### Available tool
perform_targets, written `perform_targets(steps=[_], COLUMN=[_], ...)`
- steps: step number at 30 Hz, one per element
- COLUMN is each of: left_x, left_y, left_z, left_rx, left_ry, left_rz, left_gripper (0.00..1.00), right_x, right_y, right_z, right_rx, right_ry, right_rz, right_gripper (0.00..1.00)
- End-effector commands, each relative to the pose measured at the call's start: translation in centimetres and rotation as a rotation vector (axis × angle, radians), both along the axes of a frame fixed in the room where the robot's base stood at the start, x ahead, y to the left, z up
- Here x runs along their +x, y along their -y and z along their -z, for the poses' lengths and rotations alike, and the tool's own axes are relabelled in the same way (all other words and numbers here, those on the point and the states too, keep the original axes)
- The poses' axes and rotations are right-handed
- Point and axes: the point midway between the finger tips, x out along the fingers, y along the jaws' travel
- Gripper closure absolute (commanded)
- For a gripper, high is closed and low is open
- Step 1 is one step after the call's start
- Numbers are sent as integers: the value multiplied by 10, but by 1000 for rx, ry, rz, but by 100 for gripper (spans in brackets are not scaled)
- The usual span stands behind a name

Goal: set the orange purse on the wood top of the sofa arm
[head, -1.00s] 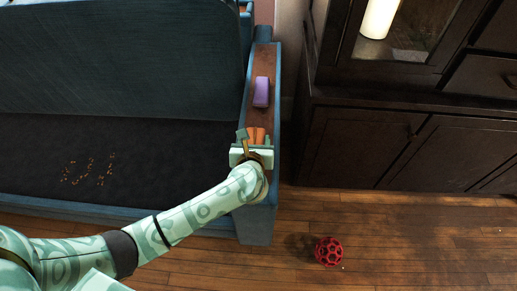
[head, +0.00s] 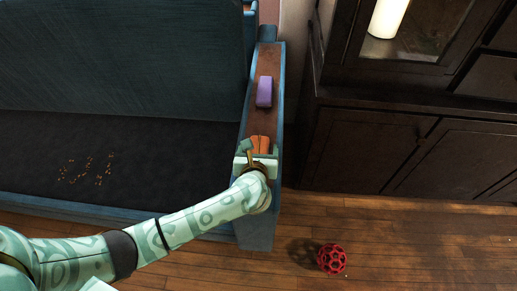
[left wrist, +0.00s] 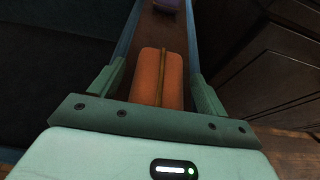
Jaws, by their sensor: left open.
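The orange purse (head: 260,144) rests on the wood top (head: 263,122) of the sofa arm, near its front end. In the left wrist view the purse (left wrist: 158,78) lies between the two fingers of my left gripper (left wrist: 155,90), with a gap on each side. My left gripper (head: 259,151) is open at the front of the sofa arm, and its body hides the near end of the purse in the head view. My right gripper is not in view.
A purple object (head: 264,92) lies farther back on the same wood top. The sofa seat (head: 130,150) has small orange crumbs on it. A dark cabinet (head: 385,150) stands to the right. A red openwork ball (head: 332,259) is on the wood floor.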

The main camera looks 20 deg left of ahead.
Motion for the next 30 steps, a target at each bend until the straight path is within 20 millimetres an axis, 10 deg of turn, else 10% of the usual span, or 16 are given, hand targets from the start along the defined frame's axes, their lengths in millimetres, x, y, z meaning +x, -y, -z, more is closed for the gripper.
perform_targets(steps=[19, 30], left_x=[-93, -107], left_y=[27, 31], left_z=[-47, -49], left_rx=[-1, 0], left_ry=[1, 0], left_rz=[1, 0], left_gripper=[24, 24], right_x=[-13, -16], right_y=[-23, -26], right_z=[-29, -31], right_rx=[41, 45], right_ry=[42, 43], right_rz=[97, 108], right_gripper=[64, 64])
